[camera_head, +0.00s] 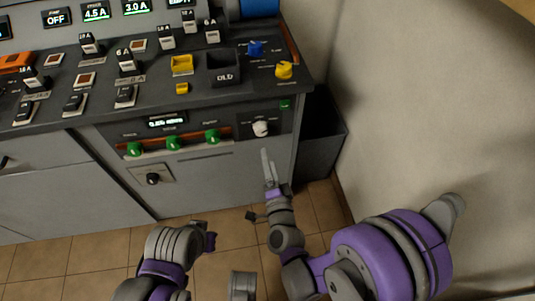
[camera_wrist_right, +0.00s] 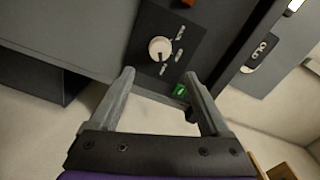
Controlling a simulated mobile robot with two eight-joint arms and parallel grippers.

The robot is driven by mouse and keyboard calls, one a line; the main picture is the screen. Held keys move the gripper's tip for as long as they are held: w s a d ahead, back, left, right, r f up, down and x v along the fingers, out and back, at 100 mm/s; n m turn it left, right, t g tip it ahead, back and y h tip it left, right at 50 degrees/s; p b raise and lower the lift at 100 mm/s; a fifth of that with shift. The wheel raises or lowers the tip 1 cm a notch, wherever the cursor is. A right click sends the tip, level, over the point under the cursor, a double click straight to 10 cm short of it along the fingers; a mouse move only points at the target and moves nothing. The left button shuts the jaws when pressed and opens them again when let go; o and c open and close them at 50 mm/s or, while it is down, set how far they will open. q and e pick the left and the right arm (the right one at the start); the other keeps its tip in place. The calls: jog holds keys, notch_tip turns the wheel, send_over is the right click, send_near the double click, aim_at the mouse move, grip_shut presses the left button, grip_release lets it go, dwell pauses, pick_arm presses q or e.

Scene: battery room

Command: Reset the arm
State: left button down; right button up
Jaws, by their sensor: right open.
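My right gripper (camera_head: 268,165) is in front of the right end of the console's front in the head view. In the right wrist view its two fingers (camera_wrist_right: 158,76) stand wide apart with nothing between them. A white rotary knob (camera_head: 261,128) on a black panel lies just beyond the fingertips. It also shows in the wrist view (camera_wrist_right: 160,48), apart from both fingers. My right arm reaches up from the lower right of the head view.
The console (camera_head: 205,180) fills the left and middle, with switches on top and green knobs (camera_head: 173,142) on its front. A dark bin (camera_head: 320,145) stands between the console and the pale wall (camera_head: 420,110). The tiled floor (camera_head: 100,262) is clear in front.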

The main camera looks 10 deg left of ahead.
jog(key=shift+r, duration=0.1)
dwell(0.5)
jog(key=s+d+f+n+g+h, duration=0.1)
jog(key=s+d+n+g+h, duration=0.2)
jog(key=s+d+n+g, duration=0.55)
jog(key=s+d+f+n+g+h, duration=0.1)
jog(key=s+d+n+g+h, duration=0.2)
jog(key=s+d, duration=1.1)
pick_arm(q)
notch_tip(320, 180, up, 25)
jog(key=w+t+p, duration=0.1)
jog(key=p, duration=2)
jog(key=shift+w+p, duration=0.2)
jog(key=shift+p, duration=0.15)
pick_arm(e)
notch_tip(320, 180, up, 25)
jog(key=w, duration=0.2)
jog(key=shift+y, duration=0.4)
pick_arm(q)
jog(key=shift+s+f, duration=0.1)
pick_arm(e)
jog(key=shift+d+r+m, duration=0.1)
jog(key=shift+m, duration=0.15)
